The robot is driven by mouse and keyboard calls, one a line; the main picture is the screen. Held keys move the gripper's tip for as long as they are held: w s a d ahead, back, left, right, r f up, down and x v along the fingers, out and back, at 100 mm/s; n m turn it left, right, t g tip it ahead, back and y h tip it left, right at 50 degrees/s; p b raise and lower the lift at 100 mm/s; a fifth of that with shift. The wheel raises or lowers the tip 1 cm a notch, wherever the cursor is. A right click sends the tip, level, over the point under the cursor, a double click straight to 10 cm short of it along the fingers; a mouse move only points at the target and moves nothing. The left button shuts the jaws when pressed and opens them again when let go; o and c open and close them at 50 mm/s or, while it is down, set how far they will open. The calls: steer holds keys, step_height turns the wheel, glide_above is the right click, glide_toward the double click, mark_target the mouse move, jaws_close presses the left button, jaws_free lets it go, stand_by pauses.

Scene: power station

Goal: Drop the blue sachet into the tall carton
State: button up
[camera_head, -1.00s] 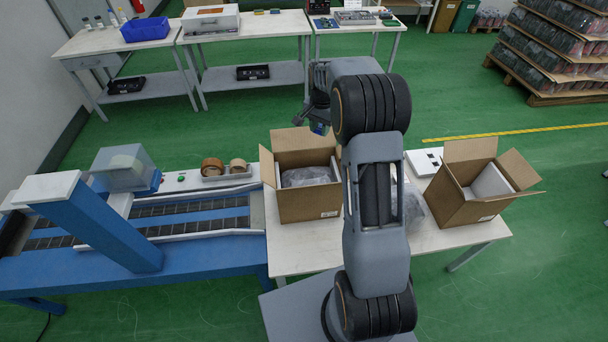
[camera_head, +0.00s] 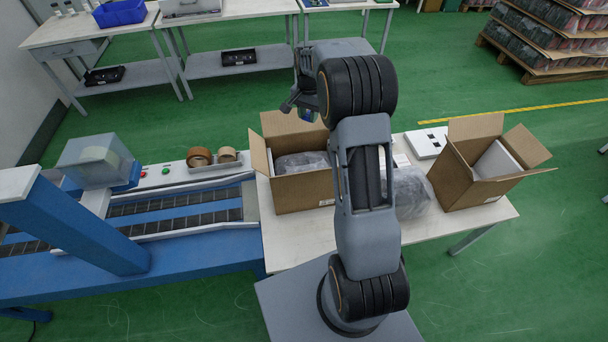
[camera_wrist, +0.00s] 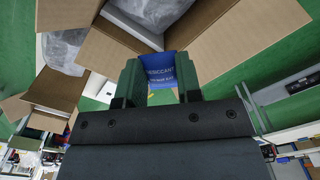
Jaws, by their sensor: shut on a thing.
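My gripper (camera_wrist: 160,82) is shut on the blue sachet (camera_wrist: 161,66), which has white "DESICCANT" lettering. In the head view my gripper (camera_head: 298,103) hangs at the far side of the left carton (camera_head: 305,190), beside its rear flap. That carton is open and holds a grey wrapped item. In the wrist view its flaps and wall (camera_wrist: 235,35) lie just beyond the sachet. The right carton (camera_head: 465,180) is also open, with a white panel inside, and looks narrower and taller. The sachet is apart from the right carton.
A clear plastic-wrapped bundle (camera_head: 410,192) lies on the white table (camera_head: 300,245) between the cartons, partly behind my arm. A white flat device (camera_head: 427,142) lies behind it. A conveyor with tape rolls (camera_head: 199,157) stands at the left. Green floor is free behind the table.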

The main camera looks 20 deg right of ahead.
step_height(320, 180, down, 16)
steer(key=b, duration=0.8)
steer(key=shift+r, duration=0.1)
steer(key=o, duration=1)
steer(key=shift+c, duration=0.2)
steer(key=shift+r, duration=0.15)
step_height(320, 180, up, 14)
steer(key=shift+f, duration=0.2)
